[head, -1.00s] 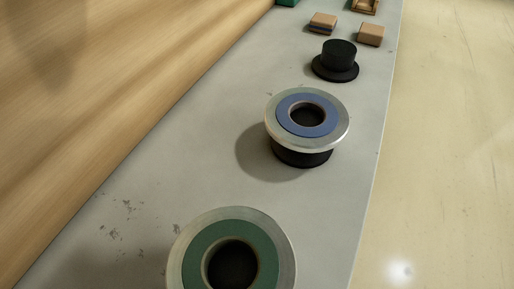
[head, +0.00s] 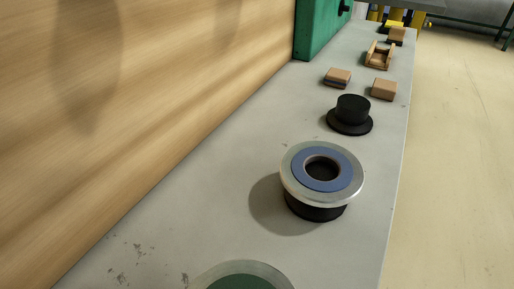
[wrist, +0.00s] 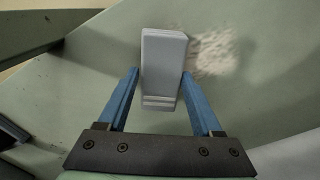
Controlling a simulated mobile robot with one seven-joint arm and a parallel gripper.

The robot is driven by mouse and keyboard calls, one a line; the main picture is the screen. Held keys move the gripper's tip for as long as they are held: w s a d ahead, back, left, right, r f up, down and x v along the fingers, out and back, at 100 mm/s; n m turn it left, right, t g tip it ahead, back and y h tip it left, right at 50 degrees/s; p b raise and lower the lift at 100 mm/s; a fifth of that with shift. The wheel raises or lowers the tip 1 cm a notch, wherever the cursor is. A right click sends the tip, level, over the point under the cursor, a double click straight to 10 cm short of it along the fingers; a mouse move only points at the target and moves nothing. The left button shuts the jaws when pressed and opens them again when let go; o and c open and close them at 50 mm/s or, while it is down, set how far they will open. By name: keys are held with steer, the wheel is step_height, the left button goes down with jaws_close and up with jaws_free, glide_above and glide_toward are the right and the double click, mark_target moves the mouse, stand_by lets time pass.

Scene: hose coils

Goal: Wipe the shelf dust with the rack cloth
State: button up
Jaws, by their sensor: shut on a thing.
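In the wrist view my gripper (wrist: 158,88) has its two blue fingers shut on a pale grey, block-like folded piece, which looks like the rack cloth (wrist: 162,62). Its far end reaches beyond the fingertips. A pale, speckled patch of dust (wrist: 212,50) lies on a grey-green surface (wrist: 110,45), just right of the cloth's far end. I cannot tell whether the cloth touches that surface. My gripper and the cloth are outside the head view.
The head view shows a long grey bench (head: 215,190) with a blue-ringed coil (head: 322,172), a green-ringed coil (head: 243,281), a black flanged spool (head: 350,114) and small brown blocks (head: 383,89). A green box (head: 322,28) stands behind. Open floor (head: 455,170) lies right.

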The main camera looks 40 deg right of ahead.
steer(key=shift+w+f+b, duration=0.25)
steer(key=shift+w+b, duration=0.1)
steer(key=shift+w, duration=0.2)
steer(key=shift+s+r+p, duration=0.15)
steer(key=shift+r+p, duration=0.4)
steer(key=shift+p, duration=0.2)
stand_by(0.5)
steer(key=shift+a, duration=0.1)
steer(key=shift+a+r, duration=0.15)
steer(key=shift+a, duration=0.1)
steer(key=shift+s+a+p, duration=0.2)
steer(key=shift+a+p, duration=0.35)
steer(key=shift+a, duration=0.3)
steer(key=shift+s+a+p, duration=0.15)
steer(key=shift+a+p, duration=0.35)
steer(key=shift+a, duration=0.5)
steer(key=shift+f, duration=0.2)
steer(key=shift+s+d+f+b, duration=0.1)
steer(key=shift+s+f+b, duration=0.05)
steer(key=shift+f+b, duration=0.45)
